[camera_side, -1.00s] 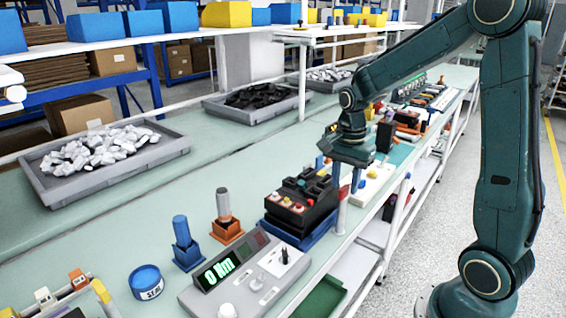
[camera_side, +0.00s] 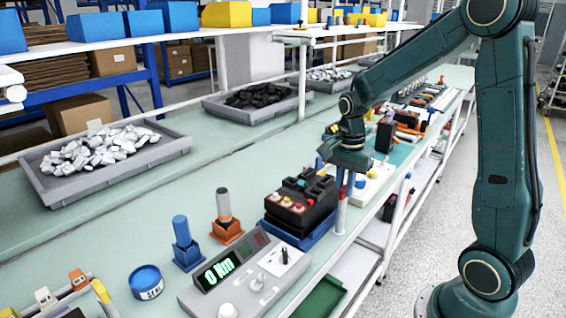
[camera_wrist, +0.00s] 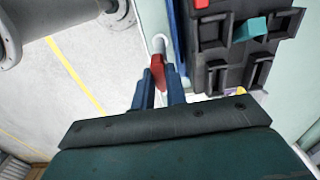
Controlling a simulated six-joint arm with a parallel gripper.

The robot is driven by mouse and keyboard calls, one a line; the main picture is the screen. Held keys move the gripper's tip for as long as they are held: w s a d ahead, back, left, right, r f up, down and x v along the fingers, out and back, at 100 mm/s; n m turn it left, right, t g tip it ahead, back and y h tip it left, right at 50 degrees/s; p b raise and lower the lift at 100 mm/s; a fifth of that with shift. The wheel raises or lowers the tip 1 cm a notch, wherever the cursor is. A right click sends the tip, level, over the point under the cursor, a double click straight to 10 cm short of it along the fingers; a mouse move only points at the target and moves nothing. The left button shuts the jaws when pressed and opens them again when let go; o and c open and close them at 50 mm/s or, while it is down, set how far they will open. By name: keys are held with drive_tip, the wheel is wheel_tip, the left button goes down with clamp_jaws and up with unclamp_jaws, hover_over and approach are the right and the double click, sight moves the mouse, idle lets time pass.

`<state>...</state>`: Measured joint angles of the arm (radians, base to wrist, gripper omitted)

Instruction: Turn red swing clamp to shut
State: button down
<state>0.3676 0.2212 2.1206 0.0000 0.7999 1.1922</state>
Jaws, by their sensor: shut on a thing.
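The red swing clamp (camera_wrist: 157,68) shows in the wrist view between the two blue fingers of my gripper (camera_wrist: 158,85). My gripper is shut on it. A pale round post (camera_wrist: 160,43) stands just beyond the clamp, beside the edge of the black breaker fixture (camera_wrist: 225,48). In the side view my gripper (camera_side: 343,184) points down at the right end of the black fixture (camera_side: 305,203), which sits on a blue base (camera_side: 318,237). Only a small part of the red clamp (camera_side: 341,192) shows there, above the pale post (camera_side: 341,215). The fingers hide much of the clamp.
A torque tester (camera_side: 235,285) reading 0 Nm stands in front of the fixture. Blue (camera_side: 182,235) and orange (camera_side: 225,215) holders with upright tools stand to its left. A white panel (camera_side: 372,183) lies behind my gripper. The bench's right edge is close.

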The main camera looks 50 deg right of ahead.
drive_tip(key=n, duration=1.3)
drive_tip(key=shift+n, duration=2.4)
drive_tip(key=c, duration=1.4)
unclamp_jaws()
drive_tip(key=shift+c, duration=0.2)
drive_tip(key=shift+r, duration=0.1)
